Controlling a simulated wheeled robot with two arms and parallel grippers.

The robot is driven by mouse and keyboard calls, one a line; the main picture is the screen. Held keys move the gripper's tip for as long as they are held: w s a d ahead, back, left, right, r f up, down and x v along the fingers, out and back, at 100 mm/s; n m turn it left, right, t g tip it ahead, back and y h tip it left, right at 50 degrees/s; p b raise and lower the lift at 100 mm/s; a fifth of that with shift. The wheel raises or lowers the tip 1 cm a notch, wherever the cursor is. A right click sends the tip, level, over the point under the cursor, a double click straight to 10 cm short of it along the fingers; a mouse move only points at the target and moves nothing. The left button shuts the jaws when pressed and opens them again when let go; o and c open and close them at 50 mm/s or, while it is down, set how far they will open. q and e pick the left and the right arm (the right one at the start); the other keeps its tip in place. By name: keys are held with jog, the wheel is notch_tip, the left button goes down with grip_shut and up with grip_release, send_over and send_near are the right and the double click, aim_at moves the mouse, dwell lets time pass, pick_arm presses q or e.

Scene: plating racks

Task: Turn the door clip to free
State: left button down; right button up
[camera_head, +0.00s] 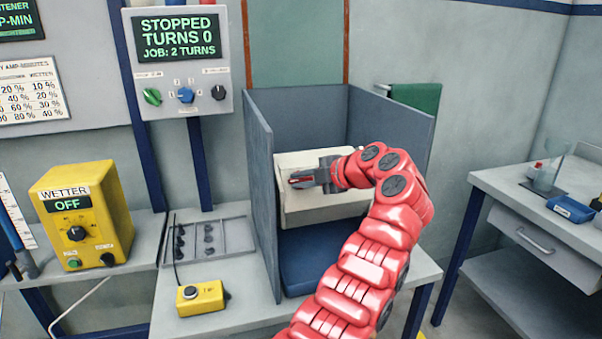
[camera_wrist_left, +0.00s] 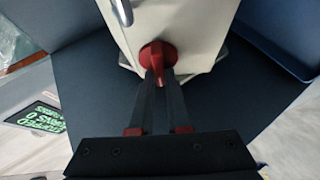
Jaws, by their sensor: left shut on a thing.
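The cream box (camera_head: 328,205) sits inside the blue-grey booth, and its face also shows in the left wrist view (camera_wrist_left: 195,25). The red door clip (camera_wrist_left: 158,54) is a round knob with a narrow lever on that face. My left gripper (camera_wrist_left: 158,78) is shut on the clip's lever, with the dark fingers on either side of it. In the head view my left gripper (camera_head: 299,180) is at the box's front, and a bit of red shows at its fingertips; the rest of the clip is hidden there. My right gripper is not in view.
Booth walls (camera_head: 262,190) stand close on both sides of the box. A display panel (camera_head: 178,60) reads STOPPED, TURNS 0. A yellow wetter unit (camera_head: 85,215) reading OFF and a small yellow box (camera_head: 203,299) stand left. A metal handle (camera_wrist_left: 123,10) is near the clip.

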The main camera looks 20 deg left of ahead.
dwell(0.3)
pick_arm(q)
jog(key=c, duration=0.9)
grip_release()
jog(key=p+v, duration=0.3)
jog(key=v, duration=1.4)
jog(key=shift+s+d+p, duration=0.1)
jog(key=shift+d+p, duration=0.1)
jog(key=shift+p, duration=0.2)
